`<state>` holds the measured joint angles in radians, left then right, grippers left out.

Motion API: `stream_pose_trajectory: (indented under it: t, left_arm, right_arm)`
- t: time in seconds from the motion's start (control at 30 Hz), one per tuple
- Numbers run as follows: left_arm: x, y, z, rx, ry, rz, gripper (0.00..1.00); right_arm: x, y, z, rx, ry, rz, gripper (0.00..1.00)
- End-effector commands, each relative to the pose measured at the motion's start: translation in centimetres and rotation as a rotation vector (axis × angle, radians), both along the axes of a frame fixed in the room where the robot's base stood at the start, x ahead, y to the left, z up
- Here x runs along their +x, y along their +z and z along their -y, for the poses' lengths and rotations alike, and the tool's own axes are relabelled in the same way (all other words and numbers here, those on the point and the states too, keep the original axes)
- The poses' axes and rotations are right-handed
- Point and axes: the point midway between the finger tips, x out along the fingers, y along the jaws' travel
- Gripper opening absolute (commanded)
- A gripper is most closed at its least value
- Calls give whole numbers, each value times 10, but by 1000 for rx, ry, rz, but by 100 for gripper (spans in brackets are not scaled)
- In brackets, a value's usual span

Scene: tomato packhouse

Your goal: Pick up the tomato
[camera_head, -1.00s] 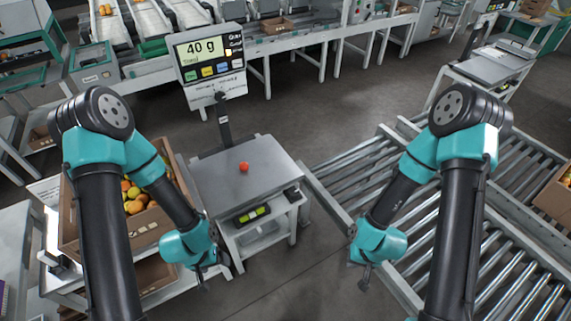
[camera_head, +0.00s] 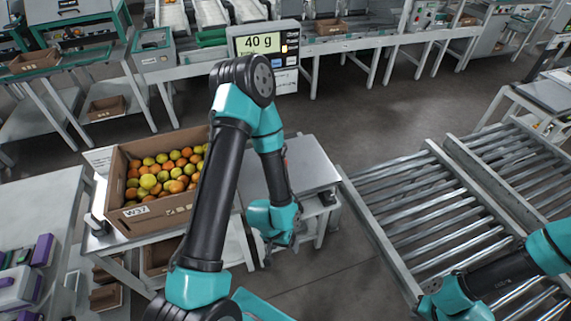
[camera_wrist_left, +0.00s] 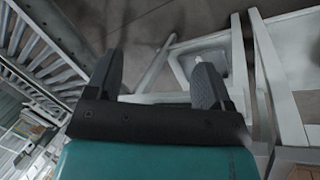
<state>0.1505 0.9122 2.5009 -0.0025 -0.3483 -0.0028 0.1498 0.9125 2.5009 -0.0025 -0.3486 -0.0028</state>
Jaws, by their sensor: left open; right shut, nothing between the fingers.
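The red tomato (camera_head: 285,153) rests on the grey scale platform (camera_head: 314,170), in the head view. My left arm hides most of it, leaving only a sliver visible. The scale display (camera_head: 262,42) reads 40 g. My left gripper (camera_head: 268,257) hangs in front of the platform, low and apart from the tomato. In the left wrist view its two fingers (camera_wrist_left: 157,85) are apart with nothing between them. My right gripper (camera_head: 424,309) is at the bottom right over the roller conveyor, shut and empty, far from the tomato.
The roller conveyor (camera_head: 425,205) lies to the right. Floor shows between the scale stand and the conveyor. Purple items (camera_head: 42,250) sit on the left bench.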

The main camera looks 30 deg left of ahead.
Motion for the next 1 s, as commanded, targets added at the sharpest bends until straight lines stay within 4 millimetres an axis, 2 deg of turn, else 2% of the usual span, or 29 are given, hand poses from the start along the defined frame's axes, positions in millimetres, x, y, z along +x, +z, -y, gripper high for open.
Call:
stream_pose_trajectory:
  t: [0.13, 0.23, 0.37, 0.47, 0.5, 0.67, 0.8, 0.9, 1.0]
  left_arm:
    - [11, 0, -1, -3, -8, 5, 75]
    - [35, 0, -4, -6, -29, 13, 75]
    - [86, 4, -15, -3, -80, 25, 75]
    - [135, 17, -32, 17, -131, 32, 75]
    - [155, 24, -41, 30, -151, 33, 75]
    - [224, 62, -82, 107, -217, 30, 75]
    - [278, 112, -129, 207, -251, 13, 75]
    - [302, 147, -158, 274, -259, -4, 75]
    - [315, 172, -179, 321, -259, -21, 75]
  right_arm:
    - [0, 0, 0, 0, 0, 0, 0]
    - [0, 0, 0, 0, 0, 0, 0]
    - [0, 0, 0, 0, 0, 0, 0]
    - [0, 0, 0, 0, 0, 0, 0]
    - [0, 0, 0, 0, 0, 0, 0]
    - [0, 0, 0, 0, 0, 0, 0]
    - [0, 0, 0, 0, 0, 0, 0]
    - [0, 0, 0, 0, 0, 0, 0]
    - [0, 0, 0, 0, 0, 0, 0]
